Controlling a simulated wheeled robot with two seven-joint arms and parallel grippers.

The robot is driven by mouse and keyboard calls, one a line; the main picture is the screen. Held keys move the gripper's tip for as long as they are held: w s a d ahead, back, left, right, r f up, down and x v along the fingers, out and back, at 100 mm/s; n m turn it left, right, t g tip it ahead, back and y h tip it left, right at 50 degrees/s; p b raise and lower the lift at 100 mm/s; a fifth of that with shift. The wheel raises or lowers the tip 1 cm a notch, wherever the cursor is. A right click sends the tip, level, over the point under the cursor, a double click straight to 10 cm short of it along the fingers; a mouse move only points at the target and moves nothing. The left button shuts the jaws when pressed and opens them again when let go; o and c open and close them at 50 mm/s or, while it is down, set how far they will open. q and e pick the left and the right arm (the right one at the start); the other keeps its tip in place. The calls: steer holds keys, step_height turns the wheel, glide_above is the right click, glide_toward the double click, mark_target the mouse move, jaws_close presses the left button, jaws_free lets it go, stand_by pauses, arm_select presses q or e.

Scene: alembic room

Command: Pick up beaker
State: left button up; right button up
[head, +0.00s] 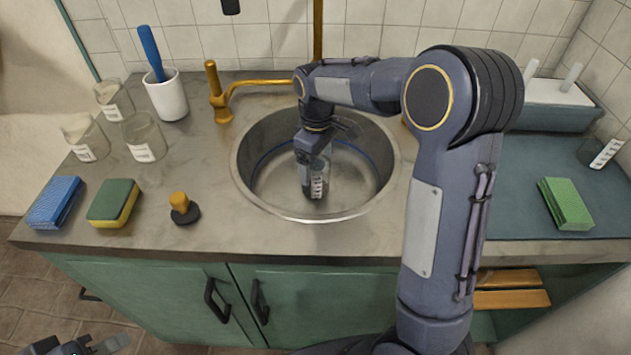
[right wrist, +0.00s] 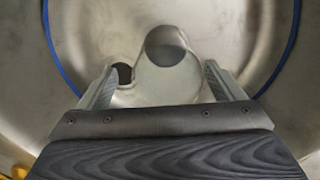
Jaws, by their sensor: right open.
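A clear glass beaker (head: 320,183) with a white marked label stands in the round metal sink (head: 268,205). My right gripper (head: 314,180) reaches down into the sink at the beaker and partly hides it. In the right wrist view the gripper (right wrist: 162,82) is open, with one finger on each side of the beaker (right wrist: 165,85). Gaps show between the glass and the fingers. Part of my left gripper (head: 85,345) shows at the bottom left edge of the head view, away from the counter; its jaws are not clear.
Several glass beakers (head: 144,137) and a white cup (head: 166,96) with a blue-handled tool stand left of the sink. A brass tap (head: 217,95) is behind it. Sponges (head: 113,203) and a dark stopper (head: 185,214) lie near the front. A green sponge (head: 566,204) is at right.

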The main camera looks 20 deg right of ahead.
steer(key=f, duration=0.3)
steer(key=f+b, duration=0.1)
steer(key=f, duration=0.1)
steer(key=shift+s+a+f, duration=0.15)
steer(key=shift+s+a, duration=0.1)
steer(key=shift+c, duration=0.3)
steer(key=c, duration=1.3)
steer(key=shift+r, duration=0.3)
steer(key=shift+r+p, duration=0.95)
steer(key=shift+r, duration=3.75)
steer(key=shift+r, duration=0.1)
